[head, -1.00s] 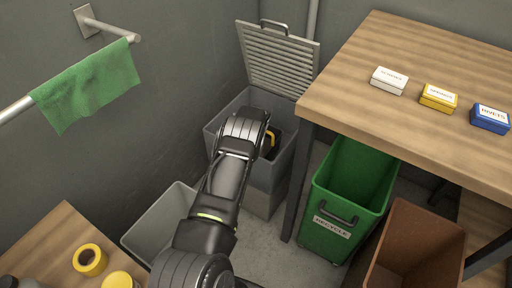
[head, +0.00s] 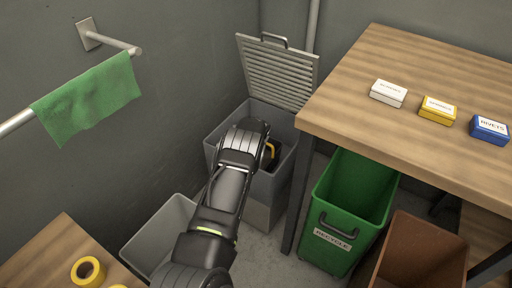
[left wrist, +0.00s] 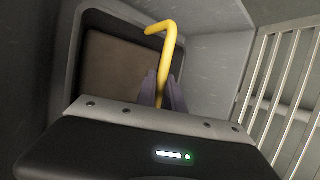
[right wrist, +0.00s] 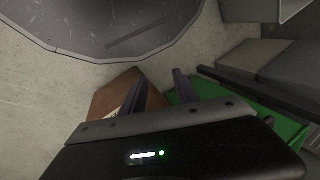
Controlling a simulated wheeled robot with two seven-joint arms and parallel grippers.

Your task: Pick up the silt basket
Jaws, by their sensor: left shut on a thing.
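The silt basket (left wrist: 115,72) shows in the left wrist view as a dark-rimmed container with a brown inside and a yellow bent handle (left wrist: 167,62). It sits inside the grey box (head: 219,133) with the raised slatted lid (head: 277,70). In the head view only a bit of its yellow handle (head: 271,150) shows beside my left arm, which hides most of the basket. My left gripper (left wrist: 161,90) is shut on the yellow handle. My right gripper (right wrist: 161,88) is open and empty in the right wrist view, and is out of the head view.
A wooden table (head: 400,80) with three small boxes stands close on the right of the grey box. Below it are a green recycle bin (head: 335,243) and a brown bin (head: 425,250). A pale open bin (head: 160,235) is at lower left. A green towel (head: 90,97) hangs on the wall rail.

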